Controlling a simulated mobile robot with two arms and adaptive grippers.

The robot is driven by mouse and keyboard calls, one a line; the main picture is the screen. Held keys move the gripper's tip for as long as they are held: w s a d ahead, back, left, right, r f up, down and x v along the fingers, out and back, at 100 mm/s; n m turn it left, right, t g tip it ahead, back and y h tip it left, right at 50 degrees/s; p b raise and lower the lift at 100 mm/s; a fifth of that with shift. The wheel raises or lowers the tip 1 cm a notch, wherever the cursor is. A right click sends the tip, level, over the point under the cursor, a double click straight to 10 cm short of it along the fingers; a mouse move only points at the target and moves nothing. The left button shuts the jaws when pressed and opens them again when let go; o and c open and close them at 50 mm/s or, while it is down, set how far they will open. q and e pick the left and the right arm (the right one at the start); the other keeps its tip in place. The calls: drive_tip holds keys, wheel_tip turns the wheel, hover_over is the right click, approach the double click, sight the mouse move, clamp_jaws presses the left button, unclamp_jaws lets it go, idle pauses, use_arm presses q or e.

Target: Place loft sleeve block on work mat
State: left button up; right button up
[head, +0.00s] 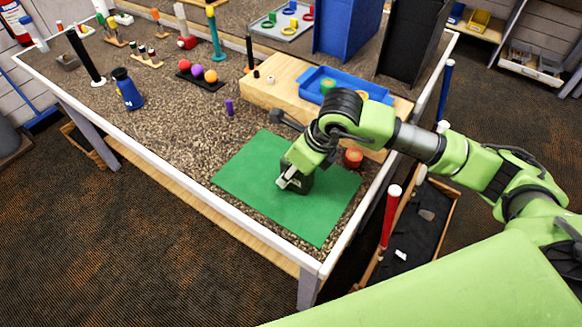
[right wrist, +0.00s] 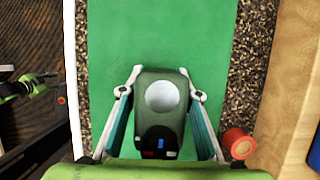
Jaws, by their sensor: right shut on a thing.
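The loft sleeve block (head: 301,184) is dark green, with a pale round face on top in the right wrist view (right wrist: 178,116). My right gripper (head: 290,178) is shut on it, with one finger on each side in the right wrist view (right wrist: 164,76). The block is over the middle of the green work mat (head: 254,161); I cannot tell whether its underside touches the mat. The mat also fills the middle of the right wrist view (right wrist: 155,30). My left gripper is in neither view.
A red-orange cylinder (head: 353,158) stands by the mat's right corner, close to my right gripper. A wooden block (head: 275,90) with a blue tray (head: 318,79) lies behind the mat. A small purple piece (head: 229,107) stands behind the mat. The mat's left part is clear.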

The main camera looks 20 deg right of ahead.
drive_tip(key=shift+f, duration=0.2)
drive_tip(key=o, duration=1.2)
drive_tip(key=shift+r, duration=0.15)
drive_tip(key=shift+r, duration=0.2)
drive_tip(key=b+v, duration=0.2)
drive_tip(key=v, duration=0.9)
drive_tip(key=shift+s+d+r+b, duration=0.1)
drive_tip(key=shift+s+r+b, duration=0.05)
drive_tip(key=shift+r+b, duration=0.2)
